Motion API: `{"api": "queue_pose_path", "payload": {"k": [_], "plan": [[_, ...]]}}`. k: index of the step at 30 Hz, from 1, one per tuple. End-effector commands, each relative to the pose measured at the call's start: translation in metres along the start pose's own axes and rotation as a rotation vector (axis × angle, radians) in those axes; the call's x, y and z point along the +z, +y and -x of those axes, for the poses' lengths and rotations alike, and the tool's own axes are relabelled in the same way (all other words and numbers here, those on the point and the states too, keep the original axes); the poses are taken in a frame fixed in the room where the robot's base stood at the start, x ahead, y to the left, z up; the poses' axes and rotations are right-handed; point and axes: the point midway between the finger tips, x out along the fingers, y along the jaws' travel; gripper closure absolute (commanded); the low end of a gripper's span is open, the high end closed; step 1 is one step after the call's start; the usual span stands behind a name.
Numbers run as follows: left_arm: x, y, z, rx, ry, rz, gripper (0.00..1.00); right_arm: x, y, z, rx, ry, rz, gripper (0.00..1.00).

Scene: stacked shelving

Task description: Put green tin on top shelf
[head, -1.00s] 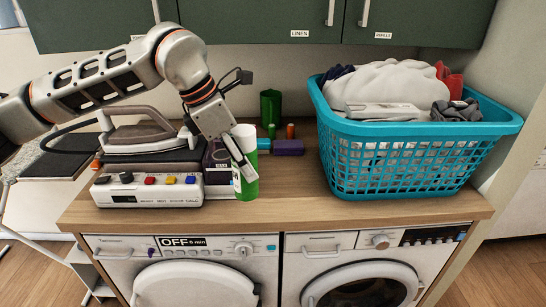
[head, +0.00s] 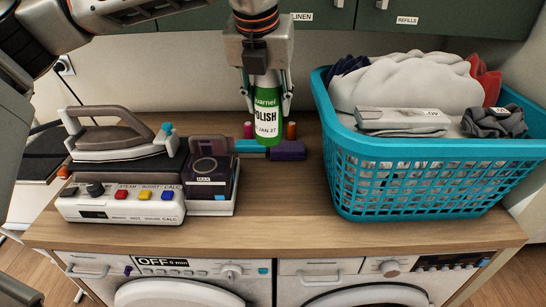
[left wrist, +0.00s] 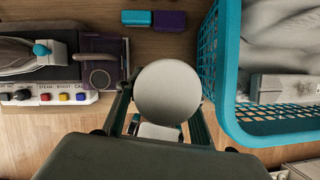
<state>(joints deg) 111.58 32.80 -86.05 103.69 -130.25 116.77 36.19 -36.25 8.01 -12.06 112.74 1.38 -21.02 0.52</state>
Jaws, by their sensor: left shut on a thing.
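The green tin (head: 266,113), labelled POLISH, is upright between the fingers of my left gripper (head: 267,104), which points down and is shut on it. The tin's lower end reaches below the fingertips and looks held above the worktop. In the left wrist view its round pale lid (left wrist: 168,93) shows from above, between the fingers. The green cabinets (head: 420,18) at the top edge carry LINEN and REFILLS labels. No shelf inside them is visible. My right gripper is out of view.
An iron (head: 120,140) rests on its white base (head: 125,205) at left, beside a dark MAX box (head: 208,172). A turquoise laundry basket (head: 420,172) stands at right. Small blocks, one of them purple (head: 288,151), lie behind the tin. The worktop's front middle (head: 285,205) is clear.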

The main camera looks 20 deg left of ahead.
Motion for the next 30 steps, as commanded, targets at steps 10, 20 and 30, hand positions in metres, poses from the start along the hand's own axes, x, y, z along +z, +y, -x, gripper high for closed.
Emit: {"api": "queue_pose_path", "payload": {"k": [10,20,30], "plan": [[-0.032,0.001,-0.072,0.001,0.007,-0.002,0.92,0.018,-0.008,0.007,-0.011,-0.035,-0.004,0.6],[-0.057,0.0,-0.133,-0.001,0.004,-0.002,0.92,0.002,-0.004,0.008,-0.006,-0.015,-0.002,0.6],[-0.067,0.001,-0.158,0.0,0.004,-0.001,0.92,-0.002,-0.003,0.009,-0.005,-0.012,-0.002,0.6]]}}
